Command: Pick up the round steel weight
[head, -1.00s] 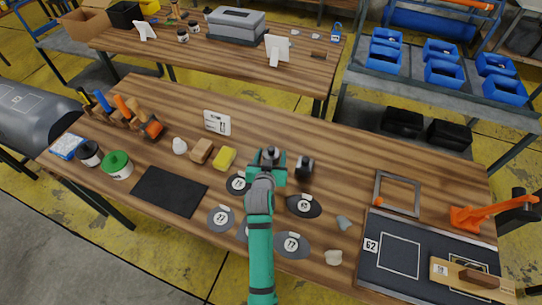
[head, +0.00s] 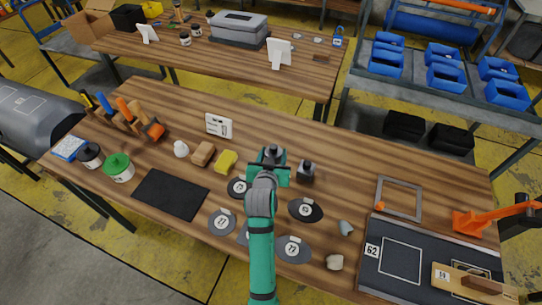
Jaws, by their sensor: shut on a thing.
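The round steel weight (head: 273,153) is grey with a small knob and shows just beyond my gripper's fingers. My gripper (head: 269,170) is teal and is shut on this weight, over the middle of the wooden table. The fingers and wrist hide the weight's lower part, so I cannot tell whether it touches the table. A second dark steel weight (head: 306,172) with a knob stands on the table just right of my gripper, apart from it.
Several dark numbered patches, one of them (head: 305,209), lie around my gripper. A yellow block (head: 226,161) and a wooden block (head: 203,153) stand to the left. A grey frame (head: 399,198) and a dark board (head: 371,272) lie to the right.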

